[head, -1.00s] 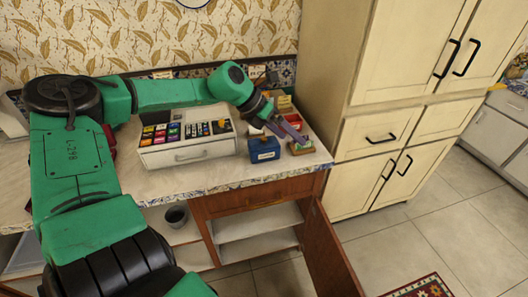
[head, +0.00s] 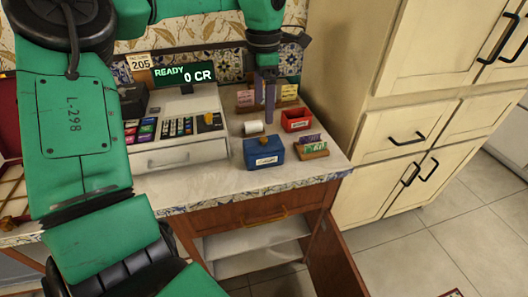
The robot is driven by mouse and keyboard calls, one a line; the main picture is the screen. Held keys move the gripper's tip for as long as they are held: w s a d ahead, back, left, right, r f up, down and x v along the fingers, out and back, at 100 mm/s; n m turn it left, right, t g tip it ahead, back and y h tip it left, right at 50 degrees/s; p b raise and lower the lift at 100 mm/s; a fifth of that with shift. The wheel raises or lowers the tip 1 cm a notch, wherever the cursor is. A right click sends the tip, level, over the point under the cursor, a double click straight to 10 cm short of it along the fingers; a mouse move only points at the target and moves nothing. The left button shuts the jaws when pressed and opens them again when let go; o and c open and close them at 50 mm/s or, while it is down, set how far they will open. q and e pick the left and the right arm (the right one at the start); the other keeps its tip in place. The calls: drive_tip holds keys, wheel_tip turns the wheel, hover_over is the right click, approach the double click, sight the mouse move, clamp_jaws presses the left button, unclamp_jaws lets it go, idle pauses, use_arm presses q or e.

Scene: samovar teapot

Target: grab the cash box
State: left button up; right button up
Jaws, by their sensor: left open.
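The cash box appears to be the small blue box (head: 264,153) with a white label and a small handle on top. It stands on the counter near its front edge, right of the cash register (head: 178,128). My left gripper (head: 265,122) points straight down beyond the blue box in the head view. Its two purple-grey fingers are slightly apart, with nothing seen between them. The gripper looks clear of the box, though its exact height over the counter is hard to judge. My right gripper is out of view.
A red open box (head: 296,120) and a card holder (head: 312,148) stand right of the blue box. A white paper roll (head: 253,127) lies behind it. Bare counter (head: 215,178) lies in front of the register. A cabinet door (head: 333,262) hangs open below.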

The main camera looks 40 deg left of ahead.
sight(265, 139)
use_arm(q)
drive_tip(key=f+p, duration=0.1)
drive_tip(key=f, duration=0.8)
drive_tip(key=f+p, duration=0.1)
drive_tip(key=f, duration=0.4)
drive_tip(key=shift+w+f+p, duration=0.15)
drive_tip(key=shift+w+p, duration=0.15)
drive_tip(key=shift+p, duration=0.05)
drive_tip(key=shift+f, duration=0.35)
drive_tip(key=c, duration=1.3)
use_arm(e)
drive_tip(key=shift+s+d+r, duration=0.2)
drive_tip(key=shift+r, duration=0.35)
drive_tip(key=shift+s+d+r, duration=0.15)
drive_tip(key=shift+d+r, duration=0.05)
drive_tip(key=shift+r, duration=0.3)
use_arm(q)
drive_tip(key=shift+w+r, duration=0.1)
drive_tip(key=shift+r, duration=0.05)
drive_tip(key=shift+c, duration=0.2)
